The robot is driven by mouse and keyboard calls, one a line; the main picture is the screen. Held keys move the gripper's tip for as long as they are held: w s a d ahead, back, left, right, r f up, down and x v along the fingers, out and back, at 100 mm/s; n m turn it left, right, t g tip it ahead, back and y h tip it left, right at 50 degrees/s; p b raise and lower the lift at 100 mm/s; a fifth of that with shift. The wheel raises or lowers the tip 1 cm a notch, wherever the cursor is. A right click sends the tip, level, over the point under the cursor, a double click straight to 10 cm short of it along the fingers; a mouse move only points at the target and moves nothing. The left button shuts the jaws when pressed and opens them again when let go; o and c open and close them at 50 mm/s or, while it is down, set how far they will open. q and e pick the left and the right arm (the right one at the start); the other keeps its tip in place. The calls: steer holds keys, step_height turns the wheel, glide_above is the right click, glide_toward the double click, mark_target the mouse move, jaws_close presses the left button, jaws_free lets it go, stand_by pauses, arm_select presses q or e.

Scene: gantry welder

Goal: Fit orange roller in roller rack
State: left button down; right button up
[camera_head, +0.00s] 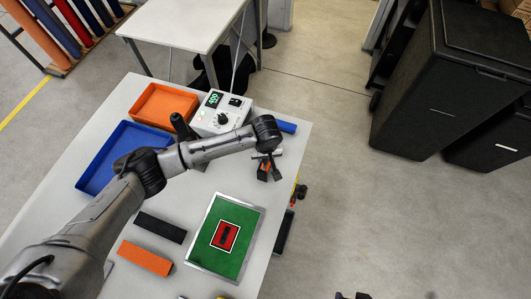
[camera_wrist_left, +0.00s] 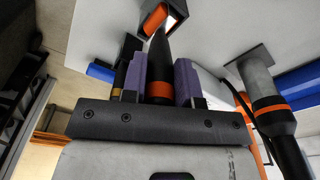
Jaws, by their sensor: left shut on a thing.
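My left gripper (camera_head: 268,172) is over the right part of the table, beside the green mat's far edge. In the left wrist view its two purple-padded fingers (camera_wrist_left: 160,78) are shut on a dark tapered tool with an orange band (camera_wrist_left: 159,90). A rack (camera_head: 60,70) at the far upper left in the head view holds several long rollers, with an orange roller (camera_head: 38,38) at its left end beside blue and red ones. Two small dark tips at the bottom edge may be my right gripper (camera_head: 352,296); its jaws cannot be made out.
The table holds an orange tray (camera_head: 138,112), a blue tray (camera_head: 84,185), a control box (camera_head: 222,128), a blue cylinder (camera_head: 287,127), a black block (camera_head: 160,227), an orange block (camera_head: 145,258) and a green mat (camera_head: 238,250). Dark bins (camera_head: 445,90) stand right. Floor between is clear.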

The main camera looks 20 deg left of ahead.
mark_target(266, 164)
arm_select(q)
steer(key=shift+f, duration=1.3)
steer(key=shift+f+b, duration=0.55)
steer(key=shift+f, duration=0.65)
steer(key=c, duration=0.8)
jaws_free()
steer(key=shift+r, duration=0.1)
